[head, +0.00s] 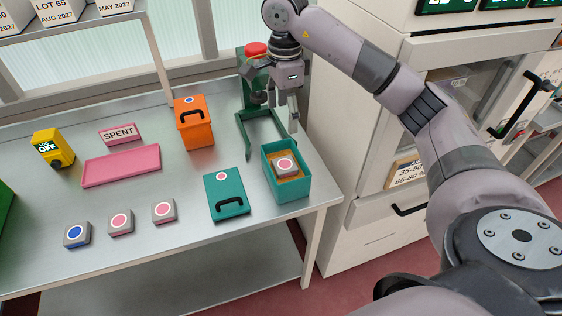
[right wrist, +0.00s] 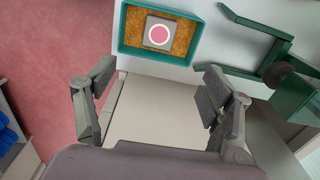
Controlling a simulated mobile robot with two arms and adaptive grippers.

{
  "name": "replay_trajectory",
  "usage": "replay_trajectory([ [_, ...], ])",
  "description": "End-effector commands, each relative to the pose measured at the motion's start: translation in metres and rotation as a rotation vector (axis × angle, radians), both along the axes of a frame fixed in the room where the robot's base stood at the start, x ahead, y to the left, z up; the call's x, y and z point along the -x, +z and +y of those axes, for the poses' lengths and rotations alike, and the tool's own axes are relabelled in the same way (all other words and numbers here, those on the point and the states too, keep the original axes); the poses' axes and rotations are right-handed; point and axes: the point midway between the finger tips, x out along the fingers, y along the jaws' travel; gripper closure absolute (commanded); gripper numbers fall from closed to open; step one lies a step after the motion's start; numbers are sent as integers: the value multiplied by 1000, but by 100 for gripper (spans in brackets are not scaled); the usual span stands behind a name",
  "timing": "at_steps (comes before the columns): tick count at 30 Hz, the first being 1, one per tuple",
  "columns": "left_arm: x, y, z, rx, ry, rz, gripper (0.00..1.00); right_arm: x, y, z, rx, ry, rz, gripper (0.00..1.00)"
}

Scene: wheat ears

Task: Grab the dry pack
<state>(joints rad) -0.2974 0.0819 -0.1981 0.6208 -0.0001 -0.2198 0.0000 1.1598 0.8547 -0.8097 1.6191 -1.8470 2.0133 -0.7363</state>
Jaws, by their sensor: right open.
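Several grey square packs with coloured dots are in the head view. One with a blue dot (head: 77,235) lies at the front left of the table. Two with pink dots, a middle pack (head: 121,222) and a right pack (head: 163,211), lie in line with it. Another pink-dot pack (head: 285,167) sits inside an open teal box (head: 293,190); it also shows in the right wrist view (right wrist: 160,35). No pack is labelled dry. My right gripper (head: 277,112) is open and empty, high beside the green stand, apart from every pack. My left gripper is out of view.
A green stand (head: 243,134) with a red top is behind the teal box. A teal lid (head: 226,195), an orange handled container (head: 194,124) with a blue dot, a pink tray (head: 120,166), a SPENT sign (head: 118,134) and a yellow block (head: 52,149) are on the table.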

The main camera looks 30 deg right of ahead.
Motion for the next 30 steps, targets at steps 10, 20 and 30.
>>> replay_trajectory([
  [10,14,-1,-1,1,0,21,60,1,-58,3,-6,2,6,25],
  [20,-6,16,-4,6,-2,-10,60,1,-107,2,-6,0,5,25],
  [30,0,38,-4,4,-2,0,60,2,-136,0,-8,0,7,25],
])
